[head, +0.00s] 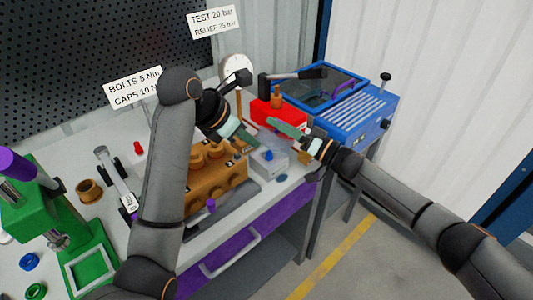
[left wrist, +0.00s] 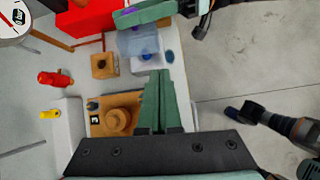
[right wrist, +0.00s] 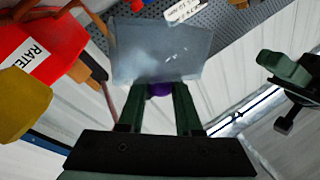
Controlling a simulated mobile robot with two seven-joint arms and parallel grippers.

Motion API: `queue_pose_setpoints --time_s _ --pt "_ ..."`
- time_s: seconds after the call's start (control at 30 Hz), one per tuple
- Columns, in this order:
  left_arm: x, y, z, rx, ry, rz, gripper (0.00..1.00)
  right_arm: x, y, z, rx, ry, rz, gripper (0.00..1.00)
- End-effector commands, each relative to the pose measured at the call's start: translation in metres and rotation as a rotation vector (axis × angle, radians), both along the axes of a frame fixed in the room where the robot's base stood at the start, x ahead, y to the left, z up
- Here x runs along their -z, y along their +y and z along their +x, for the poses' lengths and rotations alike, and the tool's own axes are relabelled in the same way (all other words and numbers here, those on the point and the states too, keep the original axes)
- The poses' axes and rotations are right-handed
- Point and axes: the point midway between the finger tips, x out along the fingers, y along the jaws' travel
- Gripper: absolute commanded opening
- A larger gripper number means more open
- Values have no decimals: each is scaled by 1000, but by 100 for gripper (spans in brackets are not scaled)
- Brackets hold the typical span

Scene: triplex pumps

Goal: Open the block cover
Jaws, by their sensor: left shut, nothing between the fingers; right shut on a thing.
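The block cover is a see-through box-like lid with a purple knob. In the right wrist view the cover (right wrist: 160,52) is at my right gripper's (right wrist: 158,92) fingertips, which are shut on the purple knob (right wrist: 159,90). In the left wrist view the cover (left wrist: 137,43) overlaps a small pale block (left wrist: 152,64); I cannot tell whether they touch. In the head view the pale block (head: 268,163) stands on the bench, with my right gripper (head: 283,127) above it. My left gripper (left wrist: 158,75) is shut and empty, beside the brown pump body (head: 213,180).
A red box (head: 267,113) and a blue bin (head: 355,115) stand behind and to the right. A green press (head: 70,235) is at the left. A gauge (head: 235,68) stands at the back. Open floor (head: 365,265) lies right of the bench.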

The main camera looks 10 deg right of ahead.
Motion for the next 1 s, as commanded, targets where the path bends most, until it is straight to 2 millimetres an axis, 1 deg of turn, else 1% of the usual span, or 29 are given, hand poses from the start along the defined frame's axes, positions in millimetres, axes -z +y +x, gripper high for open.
queue_pose_setpoints --time_s 0.1,0.23,0.6,0.7,0.83,1.0 --pt "-2 5 -2 -55 55 -12 0 2 0 0 -1 3 -1 0" --pt "7 2 0 -72 74 -11 0 2 0 0 -1 3 -1 0" --pt "61 -28 22 -70 72 -11 0 2 0 -1 -1 3 -1 0" --pt "70 -34 26 -69 70 -11 0 2 0 -1 -1 3 -1 0" --pt "77 -38 30 -69 68 -11 0 2 0 -1 -1 3 -1 0" --pt "79 -40 31 -69 67 -13 0 2 0 -1 -1 3 -1 0"
